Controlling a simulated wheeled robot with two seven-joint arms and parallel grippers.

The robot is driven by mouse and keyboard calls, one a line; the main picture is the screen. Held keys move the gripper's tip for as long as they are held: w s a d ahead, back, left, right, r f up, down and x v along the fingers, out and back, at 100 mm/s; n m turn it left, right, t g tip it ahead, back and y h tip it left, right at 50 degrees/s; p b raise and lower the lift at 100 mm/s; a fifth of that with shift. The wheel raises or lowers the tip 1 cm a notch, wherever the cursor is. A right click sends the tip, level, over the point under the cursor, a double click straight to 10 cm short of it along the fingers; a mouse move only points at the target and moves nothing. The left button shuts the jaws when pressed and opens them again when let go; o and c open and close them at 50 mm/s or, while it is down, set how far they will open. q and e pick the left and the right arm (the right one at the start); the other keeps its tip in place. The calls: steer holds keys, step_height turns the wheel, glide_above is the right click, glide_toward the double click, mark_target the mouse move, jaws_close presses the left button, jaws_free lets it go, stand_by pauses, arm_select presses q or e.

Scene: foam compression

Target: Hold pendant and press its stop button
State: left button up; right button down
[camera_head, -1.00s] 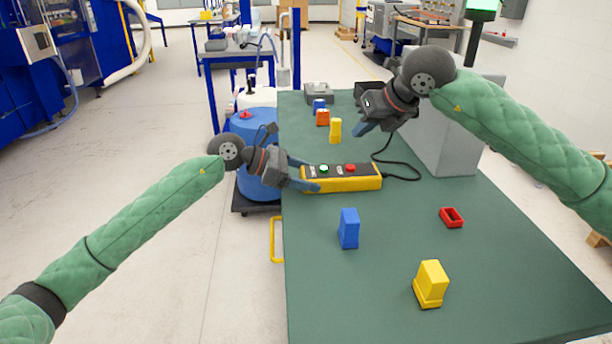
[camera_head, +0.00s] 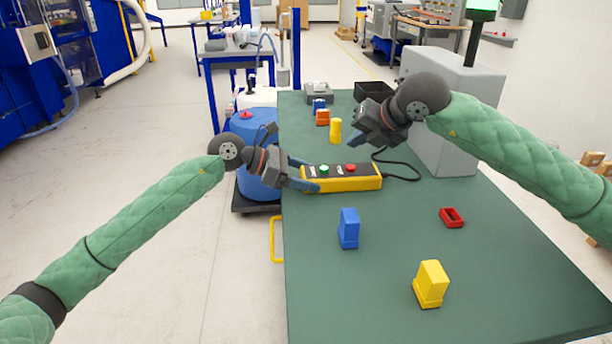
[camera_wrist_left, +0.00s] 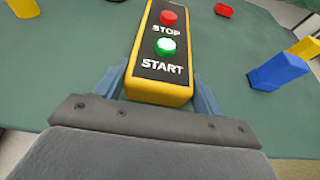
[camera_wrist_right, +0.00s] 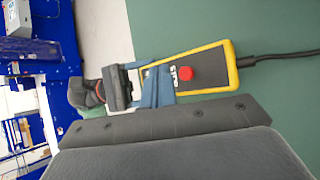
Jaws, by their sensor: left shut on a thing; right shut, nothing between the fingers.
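The yellow pendant (camera_head: 352,184) with a dark face lies on the green table. Its green start button (camera_head: 324,169) is at the left end and its red stop button (camera_head: 350,169) is near the middle. The left wrist view shows the labels STOP and START beside the red button (camera_wrist_left: 168,17) and green button (camera_wrist_left: 166,46). My left gripper (camera_head: 312,177) is shut on the pendant's start end, one finger on each side. My right gripper (camera_head: 356,143) is shut and empty, above and behind the pendant. The right wrist view shows the red button (camera_wrist_right: 185,73) ahead of it.
A black cable (camera_head: 400,164) runs from the pendant's right end toward a large grey box (camera_head: 452,120). A yellow cylinder (camera_head: 335,130) stands behind.

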mark_target(354, 172)
steer(key=shift+f, duration=2.7)
stand_by(0.4)
steer(key=shift+r, duration=0.55)
steer(key=shift+r, duration=2.9)
